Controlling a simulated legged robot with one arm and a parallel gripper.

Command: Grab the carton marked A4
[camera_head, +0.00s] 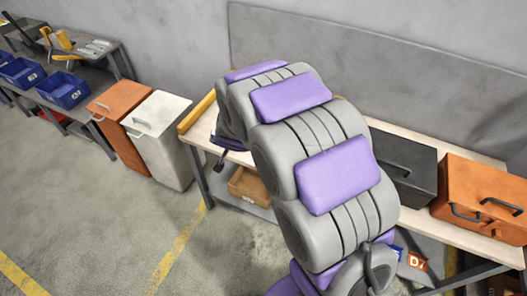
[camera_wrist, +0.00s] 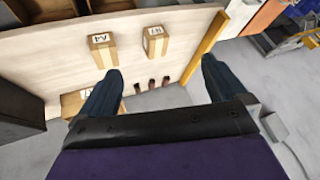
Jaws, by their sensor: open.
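In the wrist view, a small brown carton (camera_wrist: 104,54) with a white label that seems to read A4 stands on the pale tabletop (camera_wrist: 65,52), left of centre. A second carton (camera_wrist: 155,44) stands to its right; its label is too small to read surely. My gripper (camera_wrist: 161,71) is open and empty, its two dark fingers spread over the table's edge. The left fingertip appears just below the A4-looking carton in the picture, with no clear contact. In the head view my arm hides these cartons.
A carton (camera_head: 249,187) sits on the shelf under the table. Three small dark items (camera_wrist: 152,84) lie near the table edge. A black box (camera_head: 407,165) and an orange box (camera_head: 480,195) stand on the table's right part. A yellow strip (camera_head: 197,111) edges its left end.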

